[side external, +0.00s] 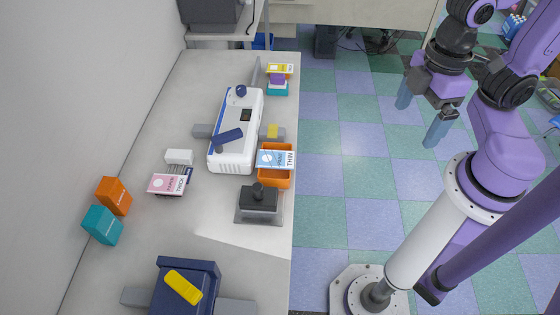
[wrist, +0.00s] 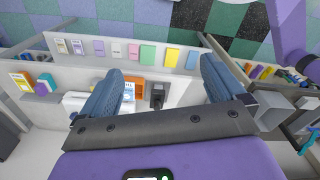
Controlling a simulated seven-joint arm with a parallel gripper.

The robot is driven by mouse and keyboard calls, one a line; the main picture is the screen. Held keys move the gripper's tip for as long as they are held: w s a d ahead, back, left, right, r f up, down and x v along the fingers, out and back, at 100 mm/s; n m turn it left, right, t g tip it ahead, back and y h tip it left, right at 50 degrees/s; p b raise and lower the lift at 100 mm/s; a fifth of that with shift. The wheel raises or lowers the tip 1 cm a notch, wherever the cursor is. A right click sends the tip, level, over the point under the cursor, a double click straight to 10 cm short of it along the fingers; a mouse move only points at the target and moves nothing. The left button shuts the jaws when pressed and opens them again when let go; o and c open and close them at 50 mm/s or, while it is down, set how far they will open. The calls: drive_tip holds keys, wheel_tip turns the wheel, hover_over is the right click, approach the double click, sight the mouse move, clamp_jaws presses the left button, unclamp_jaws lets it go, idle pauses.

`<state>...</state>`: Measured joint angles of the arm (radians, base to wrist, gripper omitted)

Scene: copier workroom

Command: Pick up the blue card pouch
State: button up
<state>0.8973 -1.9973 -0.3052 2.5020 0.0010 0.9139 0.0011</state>
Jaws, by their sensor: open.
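The blue card pouch (side external: 275,159), a flat blue and white packet marked "THIN", lies on top of an orange tray (side external: 267,180) near the table's right edge. In the wrist view, a small blue patch (wrist: 128,91) beside the left finger appears to be this pouch, partly hidden. My gripper (side external: 417,124) is open and empty, held above the floor to the right of the table, well away from the pouch. Its two blue fingers (wrist: 161,70) are spread wide in the wrist view.
A white laminator-like machine (side external: 236,130) stands left of the tray, a black stamp-like device (side external: 258,200) in front. A pink "THICK" packet (side external: 168,184) lies farther left. Orange (side external: 113,195) and teal (side external: 102,225) boxes stand by the wall. Stacked packs (side external: 279,76) are behind.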

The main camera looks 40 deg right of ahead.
drive_tip(key=shift+c, duration=0.2)
drive_tip(key=m, duration=0.4)
hover_over(275, 159)
wheel_tip(275, 159, down, 7)
drive_tip(key=f, duration=1.1)
drive_tip(key=shift+s+d, duration=0.1)
drive_tip(key=shift+d, duration=0.2)
drive_tip(key=shift+a+f, duration=0.15)
drive_tip(key=shift+f, duration=1.25)
drive_tip(key=shift+a+f, duration=0.1)
drive_tip(key=shift+f, duration=1.3)
drive_tip(key=c, duration=1.2)
